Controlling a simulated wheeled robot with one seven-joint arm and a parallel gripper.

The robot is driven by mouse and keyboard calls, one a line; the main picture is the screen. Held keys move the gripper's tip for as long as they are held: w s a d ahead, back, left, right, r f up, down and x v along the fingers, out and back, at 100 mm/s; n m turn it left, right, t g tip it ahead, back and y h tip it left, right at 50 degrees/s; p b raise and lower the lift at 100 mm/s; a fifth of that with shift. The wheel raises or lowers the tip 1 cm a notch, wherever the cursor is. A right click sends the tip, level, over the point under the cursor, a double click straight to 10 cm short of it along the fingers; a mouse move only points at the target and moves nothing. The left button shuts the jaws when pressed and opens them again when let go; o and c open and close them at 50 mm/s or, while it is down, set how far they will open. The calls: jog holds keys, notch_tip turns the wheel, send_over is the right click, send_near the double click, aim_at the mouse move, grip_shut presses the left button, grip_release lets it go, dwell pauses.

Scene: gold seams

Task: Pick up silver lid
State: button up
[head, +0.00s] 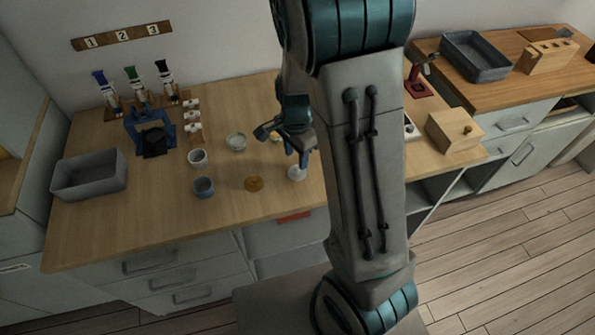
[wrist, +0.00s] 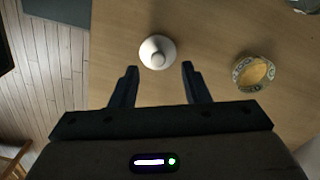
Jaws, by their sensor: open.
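The silver lid (head: 297,173), a small pale round piece with a central knob, lies on the wooden worktop near its front edge. In the wrist view the lid (wrist: 150,48) is seen from above, just beyond the fingertips and roughly centred between them. My gripper (wrist: 159,68) is open and empty, with its two dark fingers apart. In the head view my gripper (head: 303,160) hangs just above the lid and covers a little of it. I cannot tell the exact height gap.
A blue cup (head: 203,188), a white cup (head: 198,158) and a glass dish (head: 236,142) stand further left. A grey bin (head: 90,178) is at far left.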

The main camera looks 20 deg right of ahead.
aim_at(297, 167)
notch_tip(297, 167, down, 4)
jog(key=shift+s+d+f, duration=0.1)
jog(key=shift+d, duration=0.05)
grip_shut()
jog(key=shift+r, duration=0.25)
